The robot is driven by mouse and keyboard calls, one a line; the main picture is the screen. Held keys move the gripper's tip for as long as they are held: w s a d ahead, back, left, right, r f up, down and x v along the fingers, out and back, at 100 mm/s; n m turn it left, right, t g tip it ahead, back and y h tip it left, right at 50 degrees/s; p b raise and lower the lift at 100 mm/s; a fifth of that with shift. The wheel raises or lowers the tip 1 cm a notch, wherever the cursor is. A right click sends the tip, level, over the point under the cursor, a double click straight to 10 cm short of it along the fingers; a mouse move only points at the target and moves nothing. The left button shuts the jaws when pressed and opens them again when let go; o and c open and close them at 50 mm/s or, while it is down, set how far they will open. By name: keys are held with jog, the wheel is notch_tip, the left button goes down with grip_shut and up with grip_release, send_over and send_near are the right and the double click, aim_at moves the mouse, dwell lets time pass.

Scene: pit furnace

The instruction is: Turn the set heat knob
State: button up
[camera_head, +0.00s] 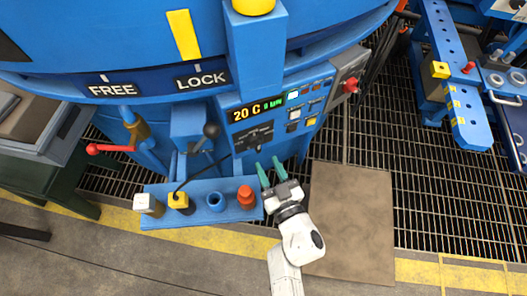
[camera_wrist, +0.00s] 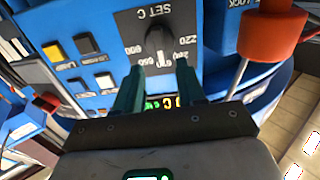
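The set heat knob (camera_wrist: 160,42) is a dark round knob on a black dial plate marked "SET C", with numbers around it, seen in the wrist view. In the head view the black dial plate (camera_head: 253,137) sits below the display on the blue furnace panel; the knob is too small there to make out its angle. My gripper (camera_head: 269,166) is in front of and just below this panel. In the wrist view its two teal fingers (camera_wrist: 157,70) are apart with nothing between them. Their tips point at the dial, near the knob; I cannot tell whether they touch it.
The display (camera_head: 257,110) reads 20 C. Several buttons (camera_head: 296,112) and a red knob (camera_head: 350,85) are to its right. A blue shelf (camera_head: 200,220) with coloured fittings, including a red one (camera_head: 246,197), is left of my gripper. A black-balled lever (camera_head: 211,131) stands nearby.

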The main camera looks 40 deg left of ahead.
aim_at(259, 148)
jog(key=shift+b+x, duration=0.7)
jog(key=shift+x, duration=2.05)
jog(key=shift+c, duration=0.2)
grip_shut()
